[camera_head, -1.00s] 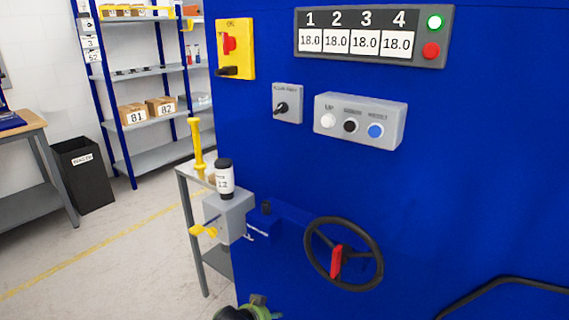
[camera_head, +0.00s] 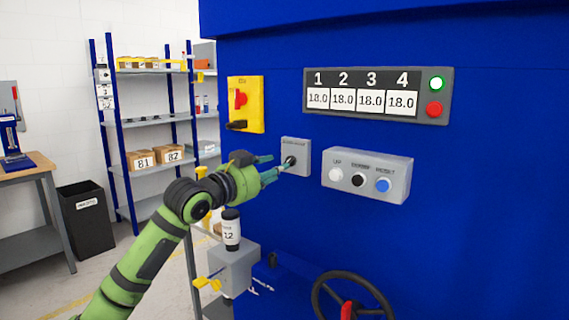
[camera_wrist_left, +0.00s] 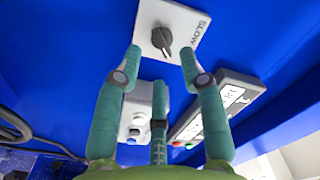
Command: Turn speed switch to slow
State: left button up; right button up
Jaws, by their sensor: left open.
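The speed switch is a black rotary knob (camera_wrist_left: 162,38) on a grey square plate (camera_head: 302,152) on the blue machine front. In the left wrist view, the word SLOW shows on the plate, to the right of the knob. My left gripper (camera_head: 284,164) reaches the plate from the left, its fingertips close to the knob. In the left wrist view the gripper (camera_wrist_left: 160,58) is open, with two fingers below and to either side of the knob and a third lower down. I cannot tell whether any finger touches the knob. My right gripper is not in view.
A grey button box (camera_head: 366,176) sticks out right of the switch. A yellow switch box (camera_head: 246,104) and a numbered display panel (camera_head: 378,94) are above. A handwheel (camera_head: 352,296) and a grey block with a labelled bottle (camera_head: 231,229) are below.

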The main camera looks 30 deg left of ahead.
aim_at(291, 164)
pick_arm(q)
jog(key=w, duration=0.2)
jog(key=w+p, duration=0.1)
jog(key=w, duration=0.2)
jog(key=shift+d+f, duration=0.1)
jog(key=shift+d, duration=0.1)
grip_shut()
jog(key=shift+p, duration=0.3)
